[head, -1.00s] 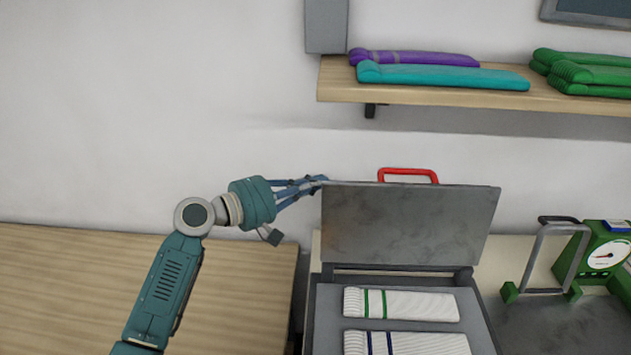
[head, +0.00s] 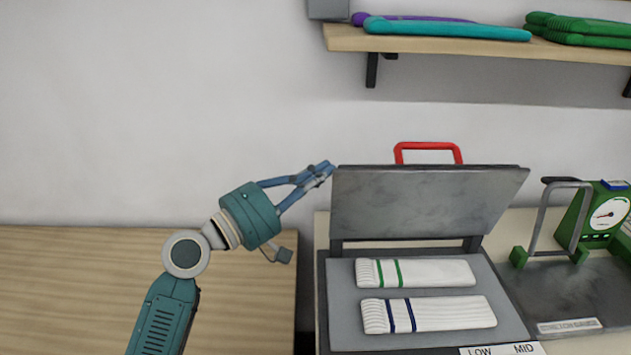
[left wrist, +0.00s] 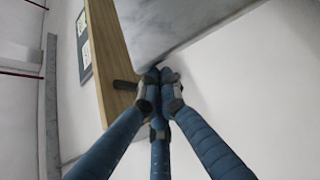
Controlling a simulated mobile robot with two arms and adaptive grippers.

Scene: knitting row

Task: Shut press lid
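The press lid (head: 425,203) is a grey mottled plate standing raised at the back of the press, with a red handle (head: 428,147) on its top edge. The press bed (head: 343,290) lies open below it, holding two white ribbed knit pieces, one green-striped (head: 425,272), one blue-striped (head: 440,313). My left gripper (head: 326,168) is beside the lid's upper left corner, its fingertips together with nothing seen between them. In the left wrist view the fingertips (left wrist: 165,78) meet close to the grey lid's corner (left wrist: 190,25); contact is unclear. My right gripper is not in view.
A green scale with a dial (head: 606,213) and a grey metal frame (head: 555,220) stand right of the press. A wooden shelf (head: 470,46) with folded knits hangs above. The wooden table (head: 80,285) at left is bare.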

